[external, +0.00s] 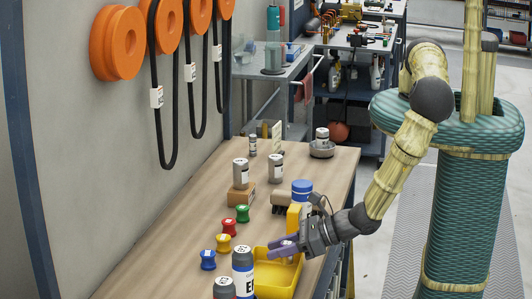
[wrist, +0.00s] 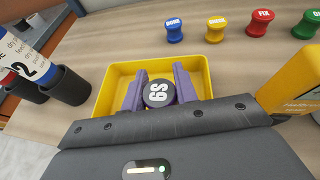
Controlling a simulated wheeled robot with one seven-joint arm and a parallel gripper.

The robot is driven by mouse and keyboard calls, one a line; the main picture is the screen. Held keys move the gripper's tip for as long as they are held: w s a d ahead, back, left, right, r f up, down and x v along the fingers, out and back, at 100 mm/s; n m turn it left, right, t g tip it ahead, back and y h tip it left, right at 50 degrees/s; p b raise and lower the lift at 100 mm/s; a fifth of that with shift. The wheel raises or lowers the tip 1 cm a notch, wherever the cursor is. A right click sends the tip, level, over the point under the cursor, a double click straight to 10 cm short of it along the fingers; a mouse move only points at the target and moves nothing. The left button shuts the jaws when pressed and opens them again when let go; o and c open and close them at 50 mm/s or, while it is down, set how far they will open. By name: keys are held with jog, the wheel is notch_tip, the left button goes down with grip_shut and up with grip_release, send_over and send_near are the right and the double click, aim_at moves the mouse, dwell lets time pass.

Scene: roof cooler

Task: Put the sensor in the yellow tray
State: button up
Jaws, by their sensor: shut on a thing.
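The yellow tray (external: 279,288) lies near the front right edge of the wooden bench, and it also shows in the wrist view (wrist: 116,72). My gripper (external: 283,248) reaches over the tray from the right, fingers pointing left. In the wrist view, my gripper's purple fingers (wrist: 160,84) are shut on a dark round piece with white marking, the sensor (wrist: 158,94). The sensor appears within the tray's outline; I cannot tell whether it touches the tray floor. In the external view the fingers hide the sensor.
Blue (external: 208,261), yellow (external: 223,244), red (external: 229,227) and green (external: 242,213) spools stand left of and behind the tray. A labelled bottle (external: 242,262) stands close to its left side. A yellow box (wrist: 292,80) is close on the right.

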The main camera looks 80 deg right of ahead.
aim_at(280, 276)
jog(key=shift+f+p, duration=0.45)
jog(key=shift+f, duration=1.25)
jog(key=shift+f, duration=0.2)
jog(key=o, duration=1)
jog(key=shift+r, duration=0.2)
jog(key=b+v, duration=0.4)
jog(key=v, duration=0.8)
jog(key=shift+d, duration=0.1)
